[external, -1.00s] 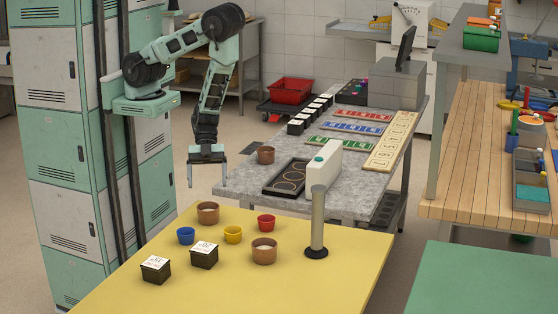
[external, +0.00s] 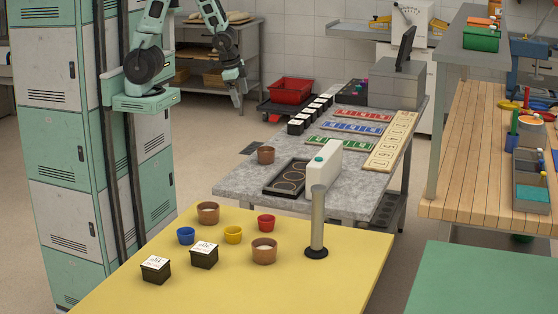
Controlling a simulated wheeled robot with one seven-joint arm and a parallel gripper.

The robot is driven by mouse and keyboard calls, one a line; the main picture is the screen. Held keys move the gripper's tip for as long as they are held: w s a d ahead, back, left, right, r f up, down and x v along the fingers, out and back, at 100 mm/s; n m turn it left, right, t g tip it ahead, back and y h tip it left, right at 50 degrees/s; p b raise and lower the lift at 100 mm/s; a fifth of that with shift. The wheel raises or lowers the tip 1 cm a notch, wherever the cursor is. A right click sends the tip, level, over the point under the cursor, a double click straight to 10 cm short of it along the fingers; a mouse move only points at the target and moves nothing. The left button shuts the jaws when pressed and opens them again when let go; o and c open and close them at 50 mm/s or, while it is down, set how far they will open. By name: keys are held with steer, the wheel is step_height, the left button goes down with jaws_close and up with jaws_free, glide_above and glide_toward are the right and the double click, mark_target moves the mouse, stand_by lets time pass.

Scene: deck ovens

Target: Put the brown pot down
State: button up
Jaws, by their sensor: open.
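A brown pot (external: 266,155) stands upright on the grey speckled table (external: 235,180), near its left edge. Two more brown pots stand on the yellow table, one at the back left (external: 208,213) and one nearer the middle (external: 264,251). My gripper (external: 239,102) is raised beyond the grey table's left end, up and left of the pot there and apart from it. It is open, and no pot shows in it. Its fingers are small and dark in this view.
Next to the grey table's pot are a black tray with rings (external: 287,178) and a white upright block (external: 323,166). Small black boxes (external: 296,127) line the far edge. Blue (external: 186,236), yellow (external: 233,235) and red (external: 266,222) cups stand on the yellow table.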

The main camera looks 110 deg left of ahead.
steer(key=s+r+n+g+h, duration=0.1)
steer(key=s+r+n+h, duration=0.1)
steer(key=s+r+n, duration=0.4)
steer(key=s+r, duration=0.1)
steer(key=s, duration=0.3)
steer(key=shift+g, duration=0.4)
step_height(320, 180, down, 4)
steer(key=b, duration=0.4)
steer(key=shift+w+f, duration=0.1)
